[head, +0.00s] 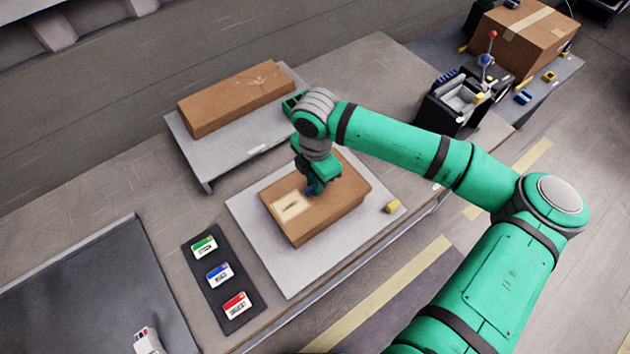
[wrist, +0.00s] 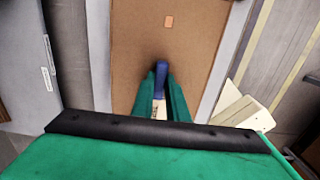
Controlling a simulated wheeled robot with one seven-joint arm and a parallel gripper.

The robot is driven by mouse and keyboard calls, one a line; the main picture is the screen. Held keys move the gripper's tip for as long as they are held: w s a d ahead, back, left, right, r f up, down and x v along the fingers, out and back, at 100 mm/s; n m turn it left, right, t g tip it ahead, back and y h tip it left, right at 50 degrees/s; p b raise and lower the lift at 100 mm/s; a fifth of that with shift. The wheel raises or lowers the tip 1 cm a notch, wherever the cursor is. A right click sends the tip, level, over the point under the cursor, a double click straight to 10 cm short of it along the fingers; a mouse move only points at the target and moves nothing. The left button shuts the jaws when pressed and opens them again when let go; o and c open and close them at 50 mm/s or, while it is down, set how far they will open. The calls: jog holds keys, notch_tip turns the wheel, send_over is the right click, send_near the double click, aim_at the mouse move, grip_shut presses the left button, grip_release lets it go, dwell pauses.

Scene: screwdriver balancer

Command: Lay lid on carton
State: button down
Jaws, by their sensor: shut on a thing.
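A brown carton (head: 318,222) stands on a pale grey mat (head: 262,240) in the middle of the bench. Its flat brown top, which looks like the lid (head: 338,190), has a pale rectangle on its left part. In the wrist view the lid (wrist: 140,40) fills the middle below my fingers. My gripper (head: 313,188) is over this top, shut on a blue handle (wrist: 161,68) between the two green fingers. The lid looks in line with the carton, but I cannot tell whether it rests fully on the rim. The handle's lower end is hard to make out.
A long brown box (head: 235,98) lies on a grey raised stand (head: 190,150) behind. A dark strip with several coloured labels (head: 220,275) lies left of the mat. A black fixture (head: 465,98) stands at the back right.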

jog(key=c, duration=1.7)
grip_release()
jog(key=shift+o, duration=0.2)
jog(key=shift+r, duration=0.1)
notch_tip(320, 180, up, 11)
jog(key=shift+d, duration=0.1)
